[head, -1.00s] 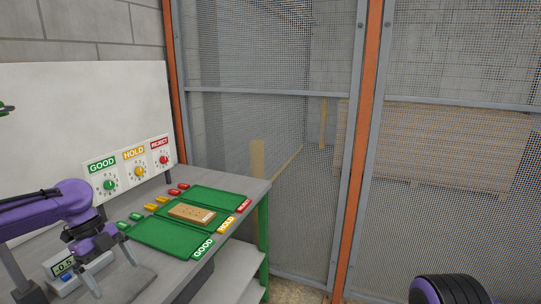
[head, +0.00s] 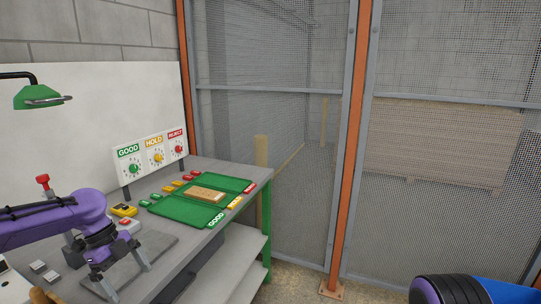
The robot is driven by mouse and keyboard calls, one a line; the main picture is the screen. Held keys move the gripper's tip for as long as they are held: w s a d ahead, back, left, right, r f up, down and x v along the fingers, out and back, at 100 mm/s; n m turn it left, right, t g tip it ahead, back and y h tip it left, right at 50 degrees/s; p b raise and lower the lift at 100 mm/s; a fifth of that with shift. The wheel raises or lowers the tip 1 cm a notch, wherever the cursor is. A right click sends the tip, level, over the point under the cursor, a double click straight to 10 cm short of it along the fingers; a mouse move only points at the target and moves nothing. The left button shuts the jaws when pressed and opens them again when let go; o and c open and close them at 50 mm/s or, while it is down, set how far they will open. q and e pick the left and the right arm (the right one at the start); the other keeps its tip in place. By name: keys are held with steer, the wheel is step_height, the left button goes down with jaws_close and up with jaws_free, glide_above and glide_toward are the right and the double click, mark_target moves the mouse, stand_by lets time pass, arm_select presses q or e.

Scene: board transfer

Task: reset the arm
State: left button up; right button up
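My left gripper (head: 128,282) is at the lower left, fingers pointing down and spread apart with nothing between them. It is over the near part of the grey bench (head: 205,250), in front of a dark grey plate (head: 158,247). A tan board (head: 206,194) lies on the middle one of the green trays (head: 180,210), apart from both arms.
A panel with GOOD, HOLD and REJECT dials (head: 157,158) stands behind the trays. A green lamp (head: 42,96) hangs at the left. A yellow device (head: 124,210) sits near my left arm. Mesh fencing (head: 270,140) with an orange post (head: 353,150) closes the right side.

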arm_select(q)
steer(key=s+d+f+n, duration=0.1)
steer(key=d+f+n, duration=0.7)
steer(key=f, duration=0.5)
steer(key=s+d+f+n+t+y+b, duration=0.1)
steer(key=s+d+f+n, duration=0.3)
steer(key=f, duration=0.4)
steer(key=s+d+f+n+t, duration=0.1)
steer(key=s+f+n, duration=0.2)
steer(key=s+f, duration=0.3)
steer(key=s+a+f+n+y, duration=0.1)
steer(key=s+f+n+y, duration=0.1)
steer(key=s+f+n, duration=0.6)
steer(key=s+a+r+n+t+y+b, duration=0.1)
steer(key=s+a+r+n+t+y, duration=0.1)
steer(key=s+a+n+y, duration=0.2)
steer(key=s+a, duration=0.3)
steer(key=s, duration=0.5)
steer(key=shift+s, duration=0.25)
